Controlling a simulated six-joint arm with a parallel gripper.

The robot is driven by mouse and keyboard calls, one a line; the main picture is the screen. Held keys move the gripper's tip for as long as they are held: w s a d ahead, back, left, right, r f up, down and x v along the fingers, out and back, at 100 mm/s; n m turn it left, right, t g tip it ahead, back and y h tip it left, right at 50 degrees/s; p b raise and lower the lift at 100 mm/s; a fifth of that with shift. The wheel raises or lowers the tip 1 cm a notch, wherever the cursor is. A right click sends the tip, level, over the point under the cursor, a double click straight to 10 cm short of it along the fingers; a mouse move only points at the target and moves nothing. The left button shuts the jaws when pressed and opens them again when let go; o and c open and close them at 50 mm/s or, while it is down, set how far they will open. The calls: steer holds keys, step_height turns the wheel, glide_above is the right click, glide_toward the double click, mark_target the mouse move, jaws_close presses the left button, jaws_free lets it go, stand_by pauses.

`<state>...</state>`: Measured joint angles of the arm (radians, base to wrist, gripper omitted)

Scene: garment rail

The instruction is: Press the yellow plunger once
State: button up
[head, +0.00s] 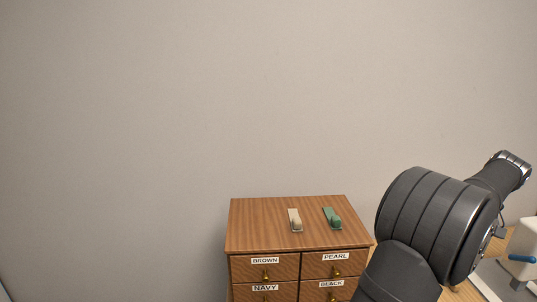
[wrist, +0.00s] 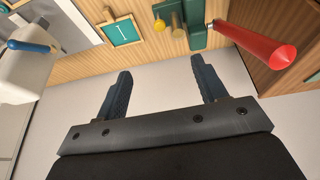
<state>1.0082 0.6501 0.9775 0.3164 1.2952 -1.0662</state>
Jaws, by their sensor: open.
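In the wrist view, a small yellow knob (wrist: 159,25), which looks like the yellow plunger, shows near the top middle, beside a brass-coloured peg (wrist: 177,27). My gripper (wrist: 160,66) is open and empty, its two dark blue fingers spread apart. The knob lies beyond the fingertips, roughly in line with the gap between them, and is not touched. The head view shows my arm at the right, but neither the knob nor my fingers can be made out there.
A red tapered handle (wrist: 258,45) juts out beside a green mount (wrist: 197,38) at the right. A white box with a blue lever (wrist: 30,46) stands at the left. A teal framed panel (wrist: 123,31) lies between. In the head view, a wooden drawer cabinet (head: 265,240) carries beige and green items (head: 333,218).

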jaws_close()
stand_by(1.4)
